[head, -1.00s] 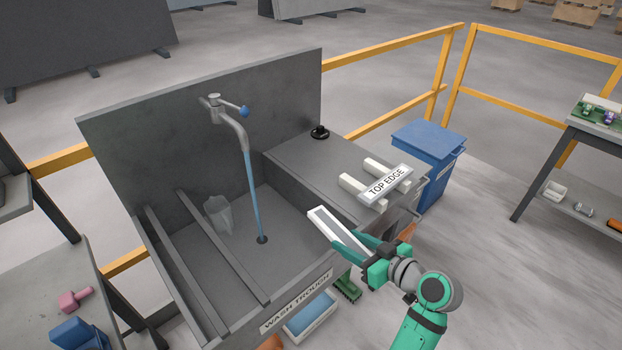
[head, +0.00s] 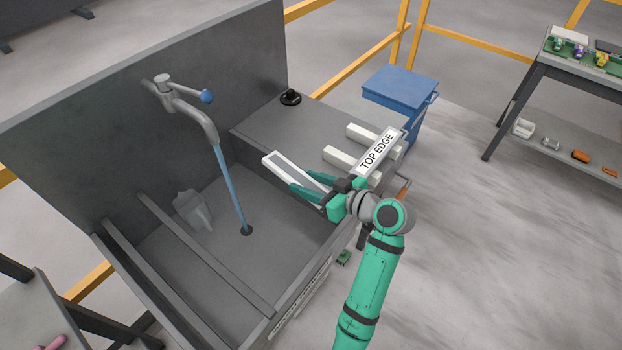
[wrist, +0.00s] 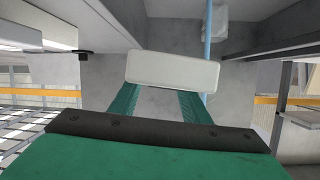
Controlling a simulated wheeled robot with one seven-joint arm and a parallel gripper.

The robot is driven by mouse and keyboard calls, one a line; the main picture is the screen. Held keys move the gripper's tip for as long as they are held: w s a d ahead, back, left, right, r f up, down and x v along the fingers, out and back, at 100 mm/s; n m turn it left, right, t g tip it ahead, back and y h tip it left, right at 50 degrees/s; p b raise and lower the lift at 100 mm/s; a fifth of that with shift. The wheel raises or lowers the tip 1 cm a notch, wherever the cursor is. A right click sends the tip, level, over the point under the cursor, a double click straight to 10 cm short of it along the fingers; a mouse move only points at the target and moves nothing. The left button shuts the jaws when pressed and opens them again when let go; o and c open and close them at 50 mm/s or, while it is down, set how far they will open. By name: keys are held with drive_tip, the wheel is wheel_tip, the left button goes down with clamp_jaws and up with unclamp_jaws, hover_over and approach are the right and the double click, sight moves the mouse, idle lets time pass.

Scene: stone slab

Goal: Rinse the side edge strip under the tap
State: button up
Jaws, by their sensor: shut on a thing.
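In the wrist view the strip (wrist: 172,70) lies across both fingertips. I hold it above the right side of the wash trough (head: 185,265). A blue stream of water (head: 231,187) runs from the tap (head: 190,105) to the drain. In the head view the strip is to the right of the stream and looks apart from it. In the wrist view the stream (wrist: 207,30) passes behind the strip's right end.
A strip labelled TOP EDGE (head: 377,150) rests on white blocks (head: 340,156) on the ledge right of the trough. Rails (head: 205,255) cross the trough's left. A blue bin (head: 400,87) stands beyond the ledge.

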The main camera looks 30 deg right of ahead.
drive_tip(key=w+a, duration=0.3)
drive_tip(key=a, duration=1.1)
drive_tip(key=shift+a, duration=0.25)
idle(0.3)
drive_tip(key=shift+r, duration=0.1)
drive_tip(key=shift+s, duration=0.15)
idle(0.5)
idle(0.5)
drive_tip(key=w+a, duration=0.2)
drive_tip(key=w, duration=0.5)
drive_tip(key=shift+w+a, duration=0.25)
drive_tip(key=shift+a, duration=0.1)
idle(0.7)
drive_tip(key=shift+d, duration=0.15)
idle(0.4)
